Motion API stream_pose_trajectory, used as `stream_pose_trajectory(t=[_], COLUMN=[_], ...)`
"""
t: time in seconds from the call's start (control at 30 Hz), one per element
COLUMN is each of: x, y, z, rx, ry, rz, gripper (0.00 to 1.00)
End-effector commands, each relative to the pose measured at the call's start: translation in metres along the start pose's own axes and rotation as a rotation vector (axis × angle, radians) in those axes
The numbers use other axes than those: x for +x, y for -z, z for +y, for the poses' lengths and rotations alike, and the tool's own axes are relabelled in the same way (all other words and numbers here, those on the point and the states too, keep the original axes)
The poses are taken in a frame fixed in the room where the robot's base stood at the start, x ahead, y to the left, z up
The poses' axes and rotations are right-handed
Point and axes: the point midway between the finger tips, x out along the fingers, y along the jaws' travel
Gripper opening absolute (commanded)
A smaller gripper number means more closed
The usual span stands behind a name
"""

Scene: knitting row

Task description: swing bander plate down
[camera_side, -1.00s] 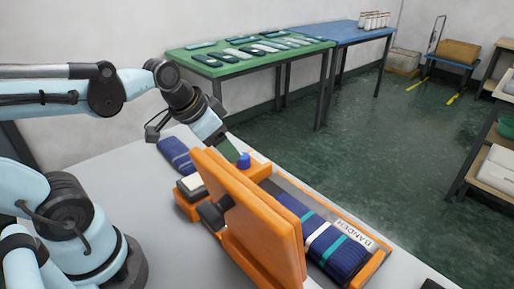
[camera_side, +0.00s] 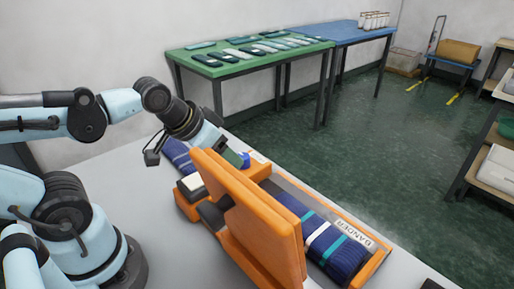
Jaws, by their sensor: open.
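The orange bander plate (camera_side: 255,215) stands raised, nearly upright, on the bander (camera_side: 372,241). A folded navy knit piece with white and teal bands (camera_side: 335,252) lies in the bander's bed, to the right of the plate. My gripper (camera_side: 236,160) is behind the plate's far upper end, near a blue knob (camera_side: 245,159) that it partly hides. The plate hides part of the gripper's lower end. The gripper is open and holds nothing that I can see. I cannot tell whether it touches the plate.
A small pale block (camera_side: 192,182) sits on the bander left of the plate. A green table (camera_side: 190,62) with several folded pieces and a blue table (camera_side: 350,32) stand at the back.

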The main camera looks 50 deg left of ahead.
Motion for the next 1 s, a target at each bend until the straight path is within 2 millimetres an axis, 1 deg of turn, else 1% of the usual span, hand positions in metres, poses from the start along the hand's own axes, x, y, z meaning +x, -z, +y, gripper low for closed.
stream_pose_trajectory(t=[0.2,0.23,0.37,0.4,0.47,0.5,0.57,0.63,0.8,1.0], x=[0.0,0.0,-0.004,-0.008,-0.017,-0.025,-0.04,-0.061,-0.11,-0.153], y=[0.0,0.0,0.004,0.006,0.013,0.017,0.029,0.044,0.079,0.11], z=[0.0,0.0,0.0,0.0,0.0,0.0,0.0,0.0,0.0,0.0], rx=[0.0,0.0,0.0,0.0,0.0,0.0,0.0,0.0,0.0,0.0], ry=[0.0,0.0,0.0,0.0,0.0,0.0,0.0,0.0,0.0,0.0], rz=[0.0,0.0,0.0,0.0,0.0,0.0,0.0,0.0,0.0,0.0], gripper=[0.64,0.61,0.41,0.35,0.26,0.2,0.11,0.0,0.0,0.0])
